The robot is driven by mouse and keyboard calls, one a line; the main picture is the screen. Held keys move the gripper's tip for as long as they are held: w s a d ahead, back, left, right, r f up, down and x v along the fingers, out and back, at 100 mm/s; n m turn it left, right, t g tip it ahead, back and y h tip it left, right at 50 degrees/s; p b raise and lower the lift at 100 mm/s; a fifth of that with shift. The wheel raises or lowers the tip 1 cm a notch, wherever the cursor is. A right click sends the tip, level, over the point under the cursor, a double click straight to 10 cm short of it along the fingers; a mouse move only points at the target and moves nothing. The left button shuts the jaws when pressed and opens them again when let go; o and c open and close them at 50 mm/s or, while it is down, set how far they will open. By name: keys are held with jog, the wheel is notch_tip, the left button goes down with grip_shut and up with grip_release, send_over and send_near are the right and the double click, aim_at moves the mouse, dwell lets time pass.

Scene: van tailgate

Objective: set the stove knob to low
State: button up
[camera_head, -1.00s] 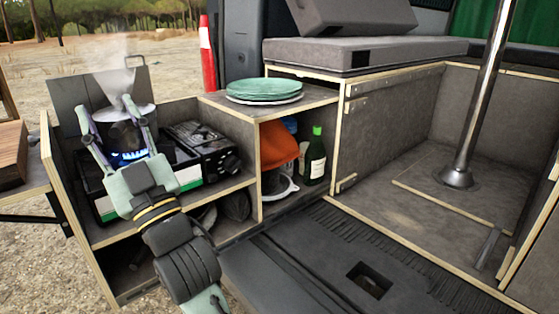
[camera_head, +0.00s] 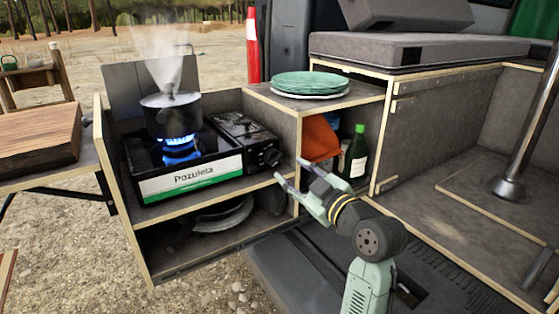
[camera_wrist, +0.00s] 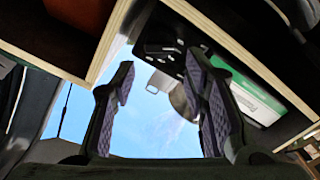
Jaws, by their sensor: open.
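The black camping stove (camera_head: 190,178) sits on the upper shelf, with a white and green "Pozuleta" label on its front. Its dark knob (camera_head: 271,157) is on the front of the right end; its setting is too small to read. A blue flame (camera_head: 181,148) burns tall under a steaming pot (camera_head: 171,113). My gripper (camera_head: 289,170) is open and empty, its fingers pointing left toward the knob, seemingly a little in front of it and apart. In the wrist view the open fingers (camera_wrist: 160,65) frame sky, with the stove's label side (camera_wrist: 250,95) to the right.
Green plates (camera_head: 310,82) are stacked on the box right of the stove. Below them an orange item (camera_head: 319,138) and a green bottle (camera_head: 356,152) stand in a cubby. The shelf edge and cubby divider (camera_head: 297,165) are close to my fingers. A wooden board (camera_head: 40,135) lies left.

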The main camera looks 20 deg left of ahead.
aim_at(277, 160)
jog(key=p+x, duration=0.1)
jog(key=x, duration=0.5)
jog(key=shift+w+a, duration=0.25)
jog(key=shift+a, duration=0.1)
jog(key=shift+c, duration=0.6)
jog(key=c, duration=0.7)
jog(key=shift+c, duration=0.3)
